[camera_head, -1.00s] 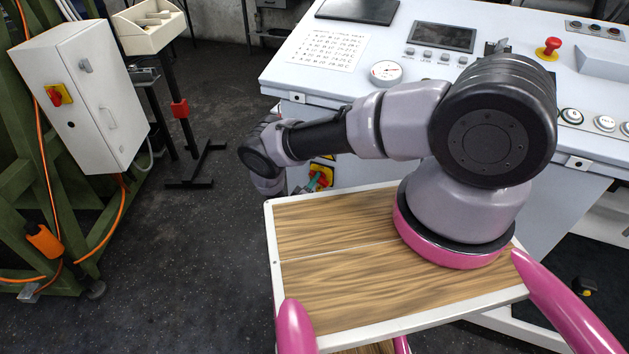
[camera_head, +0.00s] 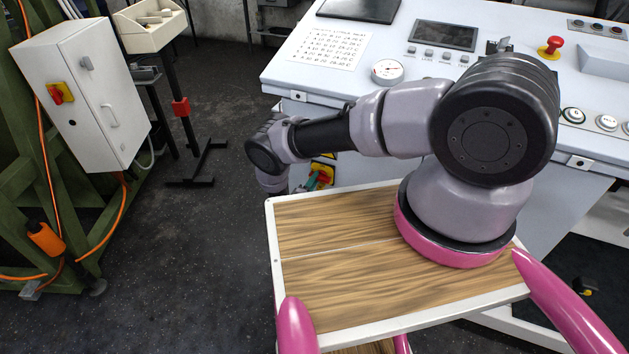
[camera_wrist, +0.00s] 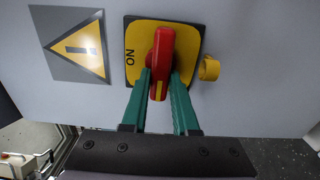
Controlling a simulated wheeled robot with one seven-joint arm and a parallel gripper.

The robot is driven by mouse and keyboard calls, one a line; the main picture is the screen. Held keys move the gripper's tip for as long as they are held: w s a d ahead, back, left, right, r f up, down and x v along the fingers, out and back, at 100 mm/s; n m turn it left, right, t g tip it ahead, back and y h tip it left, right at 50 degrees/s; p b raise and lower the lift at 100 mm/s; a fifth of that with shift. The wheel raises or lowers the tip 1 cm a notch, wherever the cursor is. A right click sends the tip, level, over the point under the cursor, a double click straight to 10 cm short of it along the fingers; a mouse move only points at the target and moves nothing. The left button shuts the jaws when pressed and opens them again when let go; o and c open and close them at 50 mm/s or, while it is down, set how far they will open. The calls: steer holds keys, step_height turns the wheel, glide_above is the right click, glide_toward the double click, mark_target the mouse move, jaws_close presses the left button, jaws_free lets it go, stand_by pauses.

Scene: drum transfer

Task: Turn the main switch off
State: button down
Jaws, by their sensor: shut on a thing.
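The main switch is a red handle (camera_wrist: 161,62) on a yellow plate (camera_wrist: 191,38) on the grey front of the console. In the wrist view the handle runs up and down the picture, and the word ON, turned sideways, is to its left. My gripper (camera_wrist: 160,78) has its green fingers shut on the handle, one on each side. In the head view my gripper (camera_head: 318,178) is partly hidden by my arm, and only a bit of the yellow plate (camera_head: 326,164) shows.
A yellow warning triangle (camera_wrist: 82,50) and a yellow ring-like part (camera_wrist: 209,69) flank the switch. The console top (camera_head: 290,75) holds a gauge, a screen and a red mushroom button (camera_head: 551,46). A white cabinet (camera_head: 85,95) with another red-yellow switch stands left; floor between is open.

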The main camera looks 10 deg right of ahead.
stand_by(0.3)
steer(key=c, duration=0.7)
jaws_free()
steer(key=v, duration=1)
steer(key=shift+s+a, duration=0.2)
steer(key=shift+s, duration=0.15)
steer(key=shift+a, duration=0.1)
